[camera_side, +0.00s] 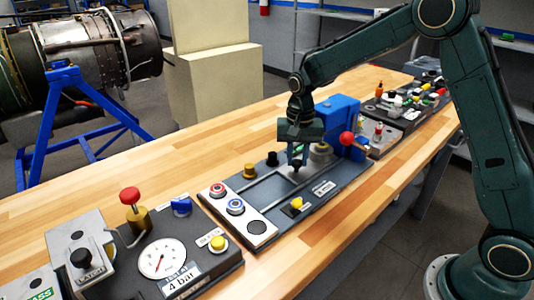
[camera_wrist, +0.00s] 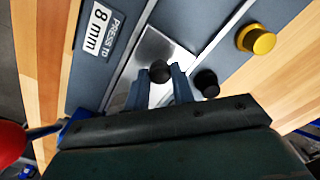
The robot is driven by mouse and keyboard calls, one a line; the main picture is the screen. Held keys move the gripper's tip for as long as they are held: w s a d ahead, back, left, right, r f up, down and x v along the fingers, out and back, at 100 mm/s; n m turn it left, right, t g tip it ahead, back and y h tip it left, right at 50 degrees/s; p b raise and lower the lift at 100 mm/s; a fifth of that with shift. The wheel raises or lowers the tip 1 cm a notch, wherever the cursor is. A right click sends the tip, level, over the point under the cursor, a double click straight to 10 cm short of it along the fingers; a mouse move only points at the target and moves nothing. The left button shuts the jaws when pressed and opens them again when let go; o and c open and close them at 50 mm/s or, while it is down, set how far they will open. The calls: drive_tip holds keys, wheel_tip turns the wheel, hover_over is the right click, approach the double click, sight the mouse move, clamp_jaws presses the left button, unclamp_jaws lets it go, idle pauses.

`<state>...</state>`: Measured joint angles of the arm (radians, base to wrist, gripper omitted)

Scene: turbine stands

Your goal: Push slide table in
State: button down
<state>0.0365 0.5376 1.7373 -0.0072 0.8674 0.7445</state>
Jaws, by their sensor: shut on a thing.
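My gripper (camera_side: 297,163) points down over the middle of a dark grey press panel (camera_side: 340,182). In the wrist view its two fingers (camera_wrist: 160,88) are closed around a round black knob (camera_wrist: 160,71), which shows between their tips. The knob stands on a shiny metal slide table (camera_wrist: 150,48) lying between two rails. In the side view my gripper hides most of the slide table. A blue press housing (camera_side: 338,115) stands just behind and right of my gripper, with a grey round part (camera_side: 321,150) under it.
A yellow knob (camera_side: 249,171) and black knob (camera_side: 272,158) stand along the panel's far edge. A white button plate (camera_side: 236,207) is at its left end. A gauge panel (camera_side: 160,258) stands front left. Wooden bench behind is clear.

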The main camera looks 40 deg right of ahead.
drive_tip(key=c, duration=1.2)
unclamp_jaws()
drive_tip(key=shift+d, duration=0.35)
drive_tip(key=shift+a, duration=0.1)
drive_tip(key=shift+r, duration=0.15)
wheel_tip(320, 180, up, 14)
drive_tip(key=shift+f, duration=0.2)
